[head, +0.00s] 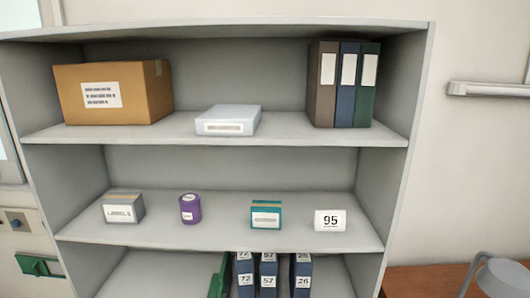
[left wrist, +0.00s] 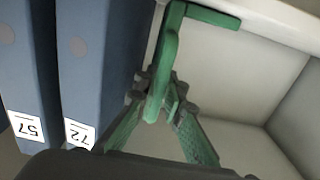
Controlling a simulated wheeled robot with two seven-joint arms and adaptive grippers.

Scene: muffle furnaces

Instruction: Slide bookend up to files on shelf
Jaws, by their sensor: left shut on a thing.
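Blue files labelled 72 (head: 245,279), 57 (head: 268,279) and 26 (head: 302,279) stand upright on the lower shelf, with a gap before 26. The green bookend (head: 217,279) stands just left of file 72, partly cut off below. In the left wrist view, which is upside down, file 72 (left wrist: 95,60) and file 57 (left wrist: 25,75) are beside the bookend (left wrist: 168,50). My left gripper (left wrist: 163,97) is shut on the bookend's upright. My right gripper is not in view.
The shelf unit (head: 230,29) has a middle board (head: 225,227) above the files, holding small boxes, a purple roll (head: 190,208) and a 95 sign (head: 330,220). The lower shelf (head: 150,275) is clear left of the bookend. A brown table (head: 430,280) stands at right.

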